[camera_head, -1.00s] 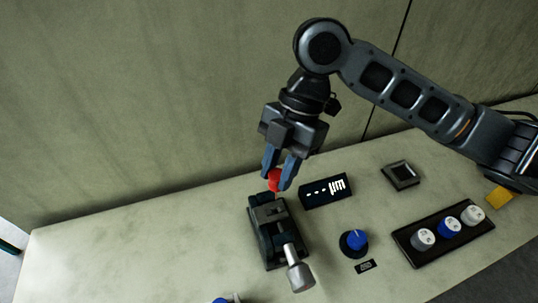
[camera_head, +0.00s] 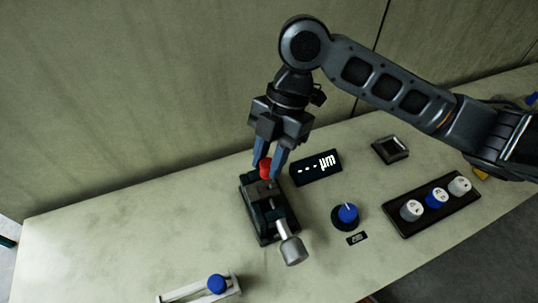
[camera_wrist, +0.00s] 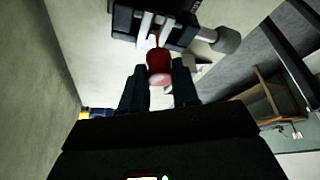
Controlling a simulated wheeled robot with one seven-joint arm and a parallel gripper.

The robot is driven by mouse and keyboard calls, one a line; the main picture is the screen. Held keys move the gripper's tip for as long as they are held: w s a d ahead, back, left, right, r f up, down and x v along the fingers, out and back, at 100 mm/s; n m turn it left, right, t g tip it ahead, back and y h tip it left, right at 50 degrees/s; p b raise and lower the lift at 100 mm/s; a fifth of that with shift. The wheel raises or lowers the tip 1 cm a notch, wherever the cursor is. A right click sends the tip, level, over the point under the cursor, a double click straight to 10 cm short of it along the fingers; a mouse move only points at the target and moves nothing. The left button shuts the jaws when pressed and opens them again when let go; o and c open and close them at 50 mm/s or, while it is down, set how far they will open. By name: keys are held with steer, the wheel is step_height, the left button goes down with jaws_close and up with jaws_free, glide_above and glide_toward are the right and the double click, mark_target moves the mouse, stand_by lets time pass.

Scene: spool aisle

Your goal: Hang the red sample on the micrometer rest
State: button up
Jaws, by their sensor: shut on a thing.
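The red sample (camera_head: 266,168) is between the fingertips of my gripper (camera_head: 270,166), which is shut on it. The micrometer rest (camera_head: 253,208) is a dark block with a silver thimble (camera_head: 291,249) at its front end. My gripper is at the rest's back end, pointing down. In the wrist view the red sample (camera_wrist: 159,66) sits between the dark fingers, with a thin red strand running from it to the micrometer (camera_wrist: 160,22). Whether the strand touches the rest I cannot tell.
A display box (camera_head: 316,168) stands close to the right of the rest. A blue knob (camera_head: 347,213), a dark tray (camera_head: 434,205) of blue and white spools and a small square dish (camera_head: 390,149) lie further right. A white slotted piece with a blue knob (camera_head: 216,284) is at front left. The left bench is clear.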

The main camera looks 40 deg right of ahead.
steer(key=shift+f+b, duration=0.35)
steer(key=shift+f, duration=2.05)
steer(key=o, duration=1.1)
steer(key=v, duration=0.7)
steer(key=shift+r, duration=0.3)
steer(key=shift+d, duration=0.15)
